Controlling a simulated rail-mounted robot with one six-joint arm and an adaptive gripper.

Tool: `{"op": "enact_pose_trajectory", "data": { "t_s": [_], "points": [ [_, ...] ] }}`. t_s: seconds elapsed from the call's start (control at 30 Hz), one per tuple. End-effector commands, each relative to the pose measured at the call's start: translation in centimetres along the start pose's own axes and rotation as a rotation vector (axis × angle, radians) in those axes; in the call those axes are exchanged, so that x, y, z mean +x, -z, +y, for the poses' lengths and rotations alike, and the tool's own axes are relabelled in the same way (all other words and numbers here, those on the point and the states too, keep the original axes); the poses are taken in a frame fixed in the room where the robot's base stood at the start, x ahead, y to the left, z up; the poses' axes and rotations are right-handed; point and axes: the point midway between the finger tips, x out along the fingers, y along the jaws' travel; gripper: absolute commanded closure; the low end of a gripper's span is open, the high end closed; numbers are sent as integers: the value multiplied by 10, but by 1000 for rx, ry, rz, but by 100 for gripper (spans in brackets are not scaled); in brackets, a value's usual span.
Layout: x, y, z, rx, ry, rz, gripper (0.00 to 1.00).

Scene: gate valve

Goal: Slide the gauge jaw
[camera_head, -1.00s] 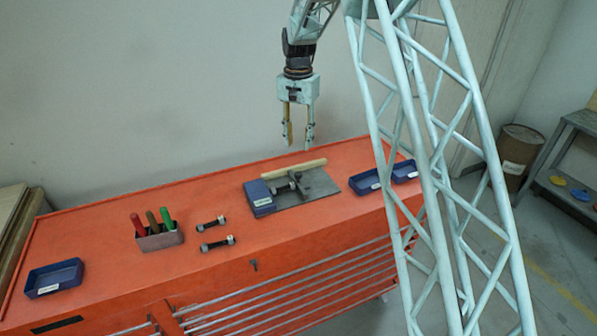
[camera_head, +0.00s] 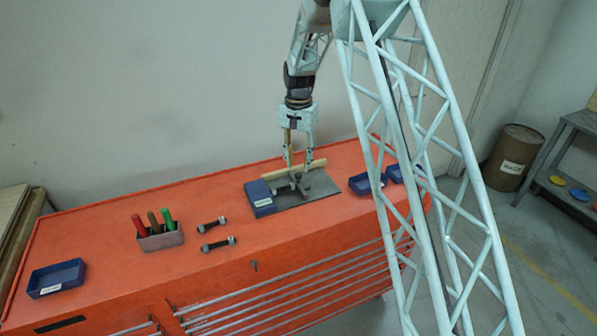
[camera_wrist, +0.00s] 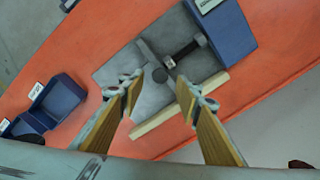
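The gauge is a grey plate (camera_head: 325,191) with a blue block (camera_head: 259,197) at its left end and a pale wooden strip (camera_head: 317,166) along its back edge. A dark upright jaw piece (camera_head: 303,186) stands on the plate with a bolt-like rod (camera_head: 286,187) beside it. In the wrist view the plate (camera_wrist: 118,72), rod (camera_wrist: 186,51) and dark jaw piece (camera_wrist: 150,60) show between and beyond the fingers. My gripper (camera_head: 299,160) is open and empty, pointing down over the back of the gauge. In the wrist view its fingertips (camera_wrist: 158,83) are apart; contact cannot be told.
The gauge sits on an orange cabinet top (camera_head: 110,205). Blue trays (camera_head: 366,183) stand close to its right and another (camera_head: 56,278) at far left. Two bolts (camera_head: 218,243) and a holder with coloured handles (camera_head: 160,239) lie left of it. Free room lies between them.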

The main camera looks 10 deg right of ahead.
Motion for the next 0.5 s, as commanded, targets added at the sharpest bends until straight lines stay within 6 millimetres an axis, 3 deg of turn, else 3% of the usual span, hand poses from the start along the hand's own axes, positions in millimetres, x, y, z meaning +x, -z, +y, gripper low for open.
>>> {"op": "enact_pose_trajectory", "data": {
  "t_s": [0.23, 0.5],
  "points": [
    [29, 0, 0, 0, 0, -1, 69],
    [44, 0, 0, 0, 0, 0, 69]
  ]
}}
